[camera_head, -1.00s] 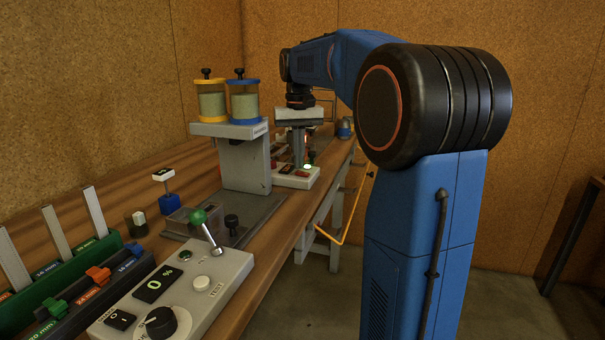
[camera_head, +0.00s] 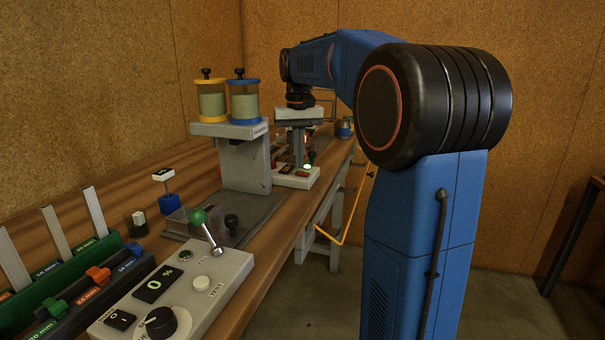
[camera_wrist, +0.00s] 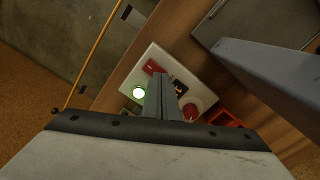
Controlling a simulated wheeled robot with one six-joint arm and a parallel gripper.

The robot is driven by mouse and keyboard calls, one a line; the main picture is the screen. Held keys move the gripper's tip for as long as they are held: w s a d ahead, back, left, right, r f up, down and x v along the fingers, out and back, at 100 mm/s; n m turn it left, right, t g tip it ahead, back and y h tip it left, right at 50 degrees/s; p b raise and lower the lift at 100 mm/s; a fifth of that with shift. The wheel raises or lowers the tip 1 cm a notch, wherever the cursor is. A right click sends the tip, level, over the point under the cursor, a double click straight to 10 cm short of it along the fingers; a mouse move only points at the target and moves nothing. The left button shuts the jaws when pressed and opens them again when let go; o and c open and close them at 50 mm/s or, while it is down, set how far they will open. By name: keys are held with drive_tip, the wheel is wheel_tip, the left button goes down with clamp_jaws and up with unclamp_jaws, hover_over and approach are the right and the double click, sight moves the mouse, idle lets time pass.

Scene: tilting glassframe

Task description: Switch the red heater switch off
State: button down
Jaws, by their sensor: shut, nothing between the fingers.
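The white heater box (camera_wrist: 195,69) is below my gripper in the wrist view, and it also shows in the head view (camera_head: 287,182) on the bench. A red rocker switch (camera_wrist: 153,67) is on its top face, near the upper corner in the wrist view. A glowing green lamp (camera_wrist: 139,93), a small dark display (camera_wrist: 179,87) with orange marks and a red round button (camera_wrist: 191,111) are also on it. My gripper (camera_wrist: 165,79) is shut and empty. Its fingertips are just beside the red switch, between it and the display; I cannot tell whether they touch.
A grey stand with two jars (camera_head: 246,160) is on the bench nearer my body. A control box with a green-knobbed lever (camera_head: 198,216) is in front of it. A yellow rail (camera_wrist: 98,52) runs along the bench front. A red bin (camera_wrist: 224,118) is beside the heater box.

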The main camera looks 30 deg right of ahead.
sight(299, 172)
drive_tip(key=shift+f, duration=0.75)
idle(0.7)
drive_tip(key=shift+r, duration=0.1)
wheel_tip(299, 172, up, 7)
idle(0.9)
idle(0.5)
